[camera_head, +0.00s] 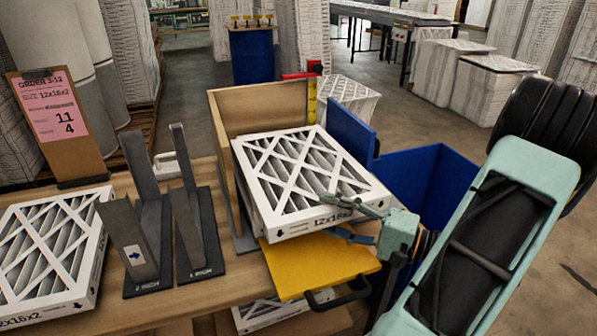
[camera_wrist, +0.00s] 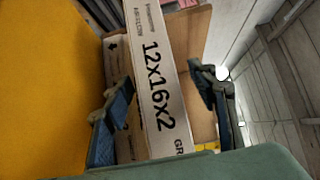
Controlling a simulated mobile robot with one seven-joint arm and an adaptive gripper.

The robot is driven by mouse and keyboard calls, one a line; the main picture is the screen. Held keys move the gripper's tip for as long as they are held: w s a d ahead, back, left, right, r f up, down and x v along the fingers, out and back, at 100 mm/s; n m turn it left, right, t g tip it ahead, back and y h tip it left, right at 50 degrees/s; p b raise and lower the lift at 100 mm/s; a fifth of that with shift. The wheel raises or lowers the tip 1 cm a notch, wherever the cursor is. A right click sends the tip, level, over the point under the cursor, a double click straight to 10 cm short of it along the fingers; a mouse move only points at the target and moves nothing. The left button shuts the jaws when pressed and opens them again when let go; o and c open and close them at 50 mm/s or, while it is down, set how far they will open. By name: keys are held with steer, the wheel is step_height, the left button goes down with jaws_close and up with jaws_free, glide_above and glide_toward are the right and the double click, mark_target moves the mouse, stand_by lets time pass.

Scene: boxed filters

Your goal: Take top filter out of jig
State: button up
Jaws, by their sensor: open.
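The top filter (camera_head: 300,165), a white frame with a lattice over grey pleats and "12x16x2" printed on its edge, lies in the wooden jig (camera_head: 262,113). At least one more filter edge shows beneath it. My gripper (camera_head: 332,216) is at the filter's near right edge, open, with one finger above and one below. In the wrist view the open fingers (camera_wrist: 161,85) stand on either side of the top filter's labelled edge (camera_wrist: 158,75). A gap shows on the side of at least one finger; whether either touches is unclear. The jig's yellow plate (camera_head: 318,266) sticks out below.
Grey upright stands (camera_head: 197,230) and another filter (camera_head: 48,250) are on the table to the left. An order clipboard (camera_head: 58,125) stands behind them. A blue bin (camera_head: 430,185) is right of the jig, beside my arm. A filter shows under the table edge.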

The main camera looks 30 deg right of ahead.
mark_target(305, 207)
steer(key=x, duration=0.6)
steer(key=shift+w+a+f, duration=0.1)
steer(key=shift+a, duration=0.25)
steer(key=shift+c, duration=0.3)
steer(key=c, duration=1.3)
